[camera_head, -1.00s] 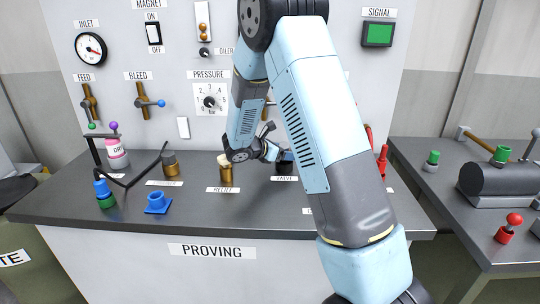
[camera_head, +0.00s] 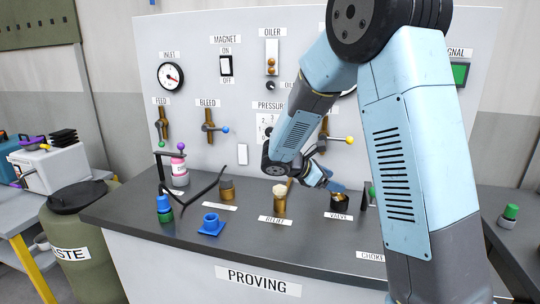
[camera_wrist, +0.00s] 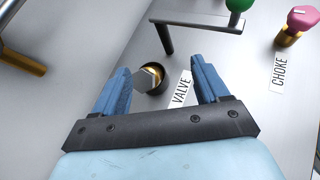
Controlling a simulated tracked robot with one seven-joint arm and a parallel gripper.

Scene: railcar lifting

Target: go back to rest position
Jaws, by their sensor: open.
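My gripper (camera_head: 326,180) hangs low over the bench (camera_head: 300,243), close to the dark round cup behind the VALVE label (camera_head: 338,216). In the wrist view its two blue fingers (camera_wrist: 160,88) are apart with nothing held between them. The dark cup (camera_wrist: 157,86) with a brass and grey hexagonal part in it lies beyond the fingers, towards the left one. I cannot tell the exact gap between fingers and cup. My arm is bent, reaching down from the upper right, and hides part of the panel and bench.
A bracket frame (camera_wrist: 176,45) with a green knob and a pink-topped brass fitting (camera_wrist: 290,28) stand near the gripper. A brass fitting (camera_head: 280,205) stands left of the cup. The panel (camera_head: 240,100) rises behind. A waste bin (camera_head: 85,240) stands left of the bench.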

